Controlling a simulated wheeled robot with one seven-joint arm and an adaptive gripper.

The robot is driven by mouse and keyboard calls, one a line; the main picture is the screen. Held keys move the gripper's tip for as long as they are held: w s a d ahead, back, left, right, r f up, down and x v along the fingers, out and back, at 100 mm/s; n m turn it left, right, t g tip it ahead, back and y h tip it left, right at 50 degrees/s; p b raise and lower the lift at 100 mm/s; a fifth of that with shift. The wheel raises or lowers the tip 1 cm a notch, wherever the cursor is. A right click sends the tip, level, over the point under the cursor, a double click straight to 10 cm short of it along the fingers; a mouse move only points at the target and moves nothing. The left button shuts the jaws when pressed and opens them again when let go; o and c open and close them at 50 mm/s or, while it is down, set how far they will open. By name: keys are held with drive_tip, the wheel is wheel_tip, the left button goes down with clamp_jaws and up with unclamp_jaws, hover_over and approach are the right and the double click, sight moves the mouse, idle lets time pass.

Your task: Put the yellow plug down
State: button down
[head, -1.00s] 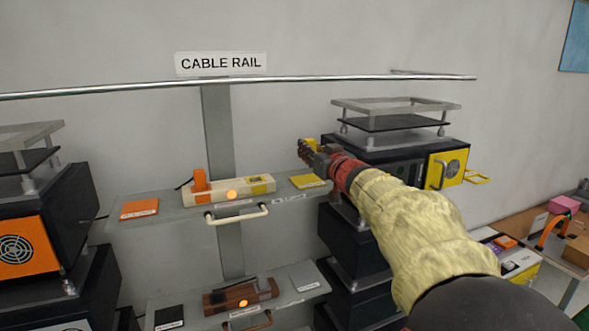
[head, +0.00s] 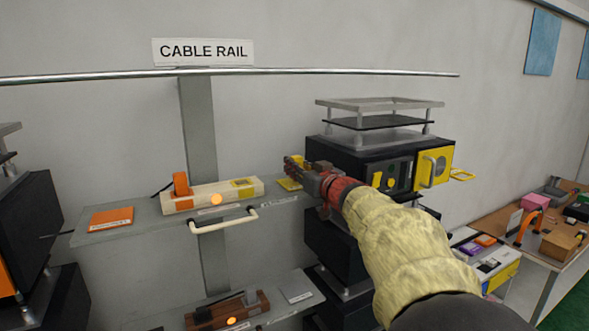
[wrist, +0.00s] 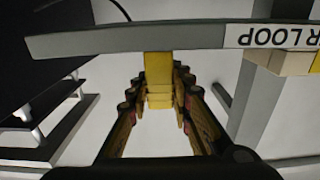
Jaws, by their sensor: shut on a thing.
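My gripper (head: 306,174) is shut on the yellow plug (wrist: 158,75), which shows between the fingers in the wrist view. In the head view only a small part of the plug (head: 291,162) shows at the fingertips; the gripper hides the rest. The gripper is at the right end of the upper shelf (head: 140,233), close by a yellow pad (head: 288,184). In the wrist view the shelf's edge (wrist: 125,40) crosses the plug's far end. I cannot tell whether the plug touches the pad or shelf.
A cream block (head: 212,196) with an orange plug (head: 181,184) stands left on the shelf, beside an orange pad (head: 112,218). A cream handle (head: 224,222) juts from the shelf front. A dark cabinet with an open yellow door (head: 433,168) stands close right of the gripper.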

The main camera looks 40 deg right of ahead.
drive_tip(key=shift+f, duration=0.2)
drive_tip(key=c, duration=1.7)
unclamp_jaws()
drive_tip(key=shift+o, duration=0.6)
drive_tip(key=shift+r, duration=0.25)
drive_tip(key=v, duration=1.2)
drive_tip(key=shift+b, duration=0.3)
drive_tip(key=shift+a, duration=0.1)
